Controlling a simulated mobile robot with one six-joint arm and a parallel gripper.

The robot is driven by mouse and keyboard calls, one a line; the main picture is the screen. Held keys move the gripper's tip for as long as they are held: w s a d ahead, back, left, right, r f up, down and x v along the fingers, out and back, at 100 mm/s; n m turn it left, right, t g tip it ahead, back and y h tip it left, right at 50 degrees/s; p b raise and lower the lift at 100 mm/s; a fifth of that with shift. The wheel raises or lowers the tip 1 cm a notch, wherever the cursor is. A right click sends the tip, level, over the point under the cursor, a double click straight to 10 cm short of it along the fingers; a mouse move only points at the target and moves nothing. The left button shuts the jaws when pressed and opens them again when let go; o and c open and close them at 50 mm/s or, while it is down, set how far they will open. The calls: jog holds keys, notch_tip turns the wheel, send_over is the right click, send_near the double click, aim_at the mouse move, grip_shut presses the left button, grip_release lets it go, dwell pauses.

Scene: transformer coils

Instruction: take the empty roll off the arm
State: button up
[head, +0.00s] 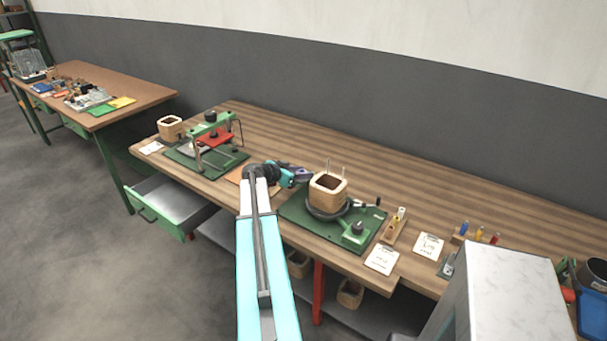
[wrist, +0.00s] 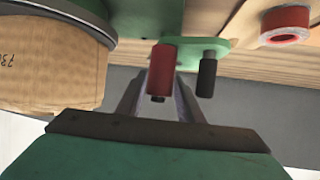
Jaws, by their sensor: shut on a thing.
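A small red roll (wrist: 166,72) sits at the green arm (wrist: 200,48) in the wrist view, with a dark pin end showing at its lower end. My gripper (wrist: 162,88) is shut on the red roll, one grey finger on each side of it. A bare black peg (wrist: 207,75) stands on the same arm to the right. In the head view my gripper (head: 305,174) is just left of the wooden coil former (head: 328,188) on the winding stand; the roll is too small to make out there.
The wooden former (wrist: 45,65) is close on the left in the wrist view. A red ring-shaped roll (wrist: 285,25) lies on the wood at the right. In the head view a green press (head: 210,140) stands left on the workbench (head: 270,123), and a drawer (head: 175,200) hangs open.

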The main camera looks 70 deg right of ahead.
notch_tip(320, 180, up, 9)
jog(key=b, duration=0.3)
jog(key=shift+r, duration=0.15)
dwell(0.3)
dwell(0.7)
